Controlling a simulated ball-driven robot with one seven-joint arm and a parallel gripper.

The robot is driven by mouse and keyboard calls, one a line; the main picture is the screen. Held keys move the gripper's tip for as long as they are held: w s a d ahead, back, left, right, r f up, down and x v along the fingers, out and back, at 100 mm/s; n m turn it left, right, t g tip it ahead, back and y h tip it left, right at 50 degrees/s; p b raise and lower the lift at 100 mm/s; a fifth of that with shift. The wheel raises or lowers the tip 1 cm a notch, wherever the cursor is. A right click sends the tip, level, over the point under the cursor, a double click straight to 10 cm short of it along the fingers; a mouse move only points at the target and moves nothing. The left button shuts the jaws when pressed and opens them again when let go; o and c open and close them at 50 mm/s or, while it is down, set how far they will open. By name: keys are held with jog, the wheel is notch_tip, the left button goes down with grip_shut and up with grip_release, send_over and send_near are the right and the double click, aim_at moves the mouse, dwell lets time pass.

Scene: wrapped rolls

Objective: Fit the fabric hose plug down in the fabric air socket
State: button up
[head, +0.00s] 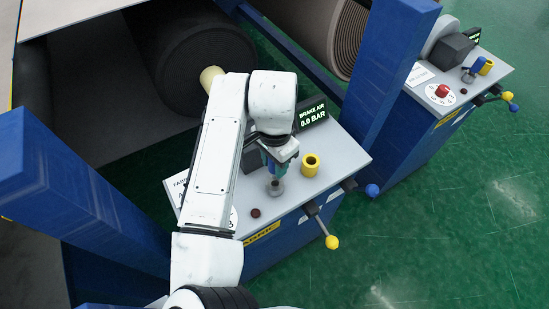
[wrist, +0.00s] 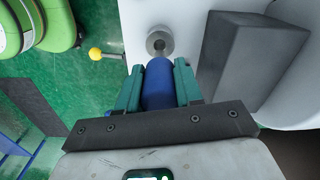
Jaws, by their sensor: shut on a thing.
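The fabric hose plug (wrist: 158,84) is a blue cylinder held between the teal fingers of my gripper (wrist: 157,82). The fabric air socket (wrist: 159,41) is a round metal ring with a dark opening, directly beyond the plug's end in the wrist view. The plug's end overlaps the ring's near edge there; I cannot tell whether they touch. In the head view my gripper (head: 274,163) is over the console top, just above the socket (head: 275,187). My arm and fingers hide most of the plug there.
An empty yellow ring holder (head: 311,164) stands right of the socket. A display (head: 312,114) reads BRAKE AIR 0.0 BAR. A dark block (wrist: 250,58) stands close to the right of the gripper. A yellow-knobbed lever (head: 331,241) sticks out in front. A second console (head: 462,80) stands at right.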

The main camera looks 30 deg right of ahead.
jog(key=shift+f+b, duration=0.4)
jog(key=shift+f, duration=0.55)
jog(key=shift+f+b, duration=0.9)
jog(key=shift+f, duration=1.1)
dwell(1.5)
jog(key=o, duration=1.2)
notch_tip(320, 180, up, 11)
jog(key=shift+f, duration=0.15)
